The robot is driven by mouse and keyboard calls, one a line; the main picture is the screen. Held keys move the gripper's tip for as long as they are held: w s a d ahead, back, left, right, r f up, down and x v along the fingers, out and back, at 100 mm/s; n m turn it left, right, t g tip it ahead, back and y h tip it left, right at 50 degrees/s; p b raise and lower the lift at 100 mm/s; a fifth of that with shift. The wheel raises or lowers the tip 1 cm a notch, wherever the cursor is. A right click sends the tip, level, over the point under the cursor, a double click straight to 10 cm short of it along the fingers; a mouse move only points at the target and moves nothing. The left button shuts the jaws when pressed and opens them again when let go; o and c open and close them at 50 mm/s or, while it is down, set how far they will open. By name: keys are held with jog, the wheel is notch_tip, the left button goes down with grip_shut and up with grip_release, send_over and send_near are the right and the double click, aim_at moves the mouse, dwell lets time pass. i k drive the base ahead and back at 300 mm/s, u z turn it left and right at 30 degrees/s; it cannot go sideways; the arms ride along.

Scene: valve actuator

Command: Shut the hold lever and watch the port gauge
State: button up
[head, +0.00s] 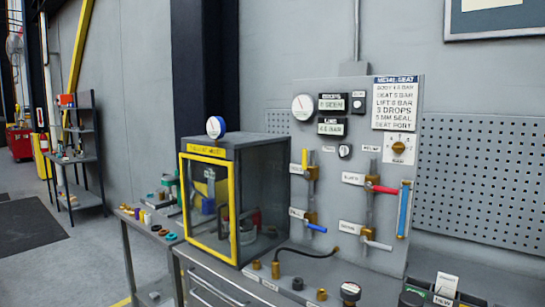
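A grey upright panel (330,92) carries several valve levers with small white labels too small to read, so I cannot tell which is the hold lever. The yellow lever (304,158) stands upright at upper left. The blue lever (317,228) lies across its pipe at lower left. The red lever (385,189) lies across at upper right, and the pale grey lever (377,244) lies across at lower right. A round white gauge (302,107) is at the panel's top left. A blue-rimmed gauge (215,127) sits on the cabinet. I cannot tell which is the port gauge. My gripper is not in view.
A yellow-framed glass cabinet (233,148) stands left of the panel, its door apparently closed. Brass fittings (275,269) and a black hose (308,252) lie on the bench before the panel. A side table (150,228) holds small rings.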

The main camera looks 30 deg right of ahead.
aim_at(307, 174)
jog(key=u, duration=0.25)
jog(key=i, duration=1.4)
jog(key=z, duration=0.25)
